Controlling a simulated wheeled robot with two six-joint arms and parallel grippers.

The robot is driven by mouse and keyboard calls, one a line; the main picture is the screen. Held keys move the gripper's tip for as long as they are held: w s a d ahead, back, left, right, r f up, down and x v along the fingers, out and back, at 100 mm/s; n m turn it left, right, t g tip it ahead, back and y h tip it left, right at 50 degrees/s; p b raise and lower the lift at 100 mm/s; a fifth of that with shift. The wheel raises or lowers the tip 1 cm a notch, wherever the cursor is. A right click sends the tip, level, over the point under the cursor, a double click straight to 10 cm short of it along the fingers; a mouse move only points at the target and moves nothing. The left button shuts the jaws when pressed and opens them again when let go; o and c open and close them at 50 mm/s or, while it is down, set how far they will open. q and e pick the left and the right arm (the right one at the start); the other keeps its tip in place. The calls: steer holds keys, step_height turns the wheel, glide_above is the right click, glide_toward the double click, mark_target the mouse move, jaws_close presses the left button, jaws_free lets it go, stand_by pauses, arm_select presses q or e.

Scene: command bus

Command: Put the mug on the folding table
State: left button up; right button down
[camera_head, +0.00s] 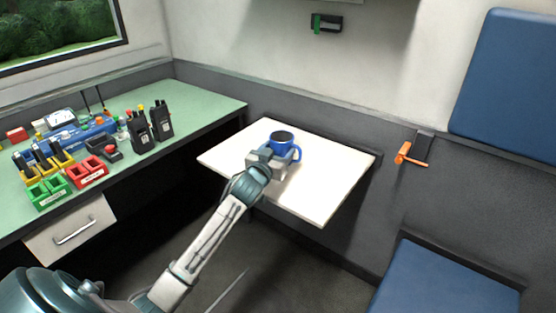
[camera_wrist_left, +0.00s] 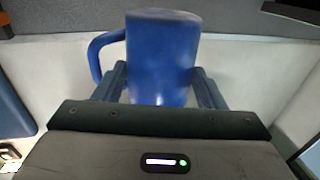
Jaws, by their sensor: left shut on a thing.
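The blue mug (camera_head: 283,137) is upright at the folding table (camera_head: 318,205), over the middle of its white top. Its handle points right in the head view. My left gripper (camera_head: 267,158) reaches in from the lower left and is shut on the mug. In the left wrist view the mug (camera_wrist_left: 161,60) stands between the two fingers of the gripper (camera_wrist_left: 162,88), with its handle on the left. The mug's base is hidden, so I cannot tell whether it touches the table top. My right gripper is not in view.
An orange-handled latch (camera_head: 410,154) is on the wall at right. A blue seat (camera_head: 440,282) is at lower right. The table top around the mug is clear.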

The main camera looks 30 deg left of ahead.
arm_select(q)
step_height(320, 180, down, 3)
steer(key=shift+r, duration=0.1)
steer(key=shift+f, duration=0.3)
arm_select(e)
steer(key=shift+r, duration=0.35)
arm_select(q)
steer(key=o, duration=0.7)
steer(key=shift+f, duration=0.15)
steer(key=o, duration=0.4)
steer(key=shift+o, duration=0.2)
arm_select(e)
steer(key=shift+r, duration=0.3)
